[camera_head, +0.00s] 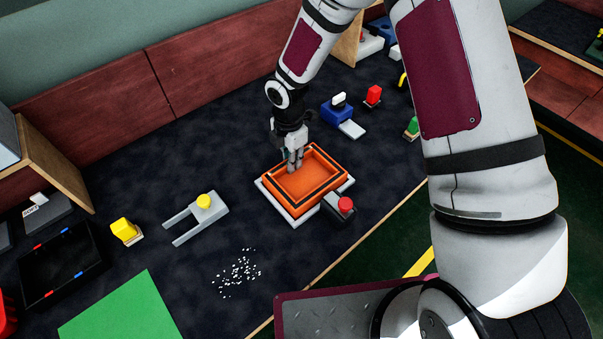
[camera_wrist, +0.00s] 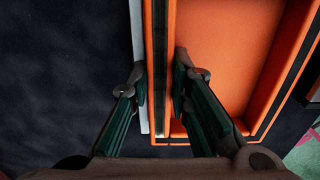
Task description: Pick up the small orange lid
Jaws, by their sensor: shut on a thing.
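The small orange lid (camera_head: 315,182) looks like a shallow open rectangular tray with a black line around its rim. It rests on a pale grey-white base (camera_head: 292,217) in the middle of the dark table. My gripper (camera_head: 293,164) reaches down at the lid's far left side. In the wrist view, my gripper (camera_wrist: 160,88) has one finger outside and one inside the wall of the orange lid (camera_wrist: 222,55), shut on that wall. The wall's lower edge is partly hidden by the fingers.
A dark box with a red button (camera_head: 345,204) adjoins the base's right corner. A grey fork-shaped piece with a yellow knob (camera_head: 204,201) lies to the left. A blue block (camera_head: 338,112) stands behind. White bits (camera_head: 238,270) are scattered in front. The dark table around them is mostly clear.

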